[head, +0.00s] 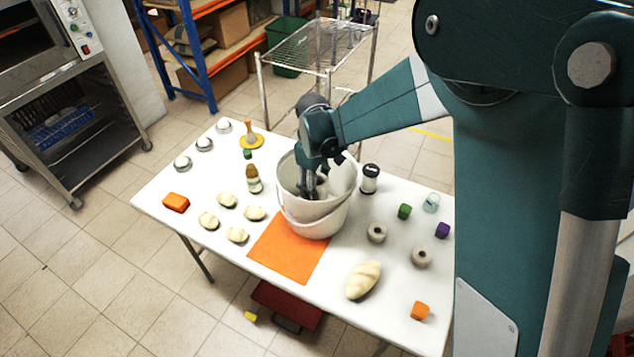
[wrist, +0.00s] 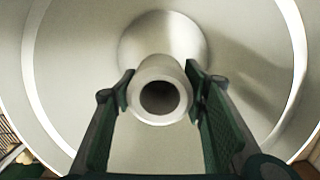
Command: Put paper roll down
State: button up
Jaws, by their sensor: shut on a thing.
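My gripper (wrist: 160,92) is shut on a pale paper roll (wrist: 160,72), gripped between its two green fingers with the hollow end facing the wrist camera. The roll is over or inside a large white bucket (wrist: 60,60); the wrist view does not show whether it touches the bottom. In the head view, my gripper (head: 312,190) reaches down into the white bucket (head: 315,222) on the table, and the held roll is mostly hidden there. Two other pale rolls stand on the table to the right, one nearer the bucket (head: 376,233) and one farther right (head: 422,257).
The white table (head: 330,290) holds an orange mat (head: 285,250), several bread rolls (head: 237,235), a large loaf (head: 363,280), a dark-lidded jar (head: 370,178), a bottle (head: 254,179), and small coloured blocks (head: 420,310). A wire rack (head: 315,50) stands behind. Bare tabletop lies around the loaf.

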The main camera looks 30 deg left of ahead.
jog(key=shift+f+b, duration=0.45)
jog(key=shift+f, duration=2.55)
jog(key=shift+f, duration=0.1)
jog(key=shift+f+b, duration=0.35)
jog(key=shift+f, duration=1.4)
jog(key=shift+f, duration=0.15)
jog(key=o, duration=1)
jog(key=r, duration=0.4)
jog(key=r+p, duration=0.1)
jog(key=r, duration=0.3)
jog(key=r+p, duration=0.1)
jog(key=r, duration=0.3)
jog(key=shift+a+r, duration=0.2)
jog(key=shift+a, duration=0.05)
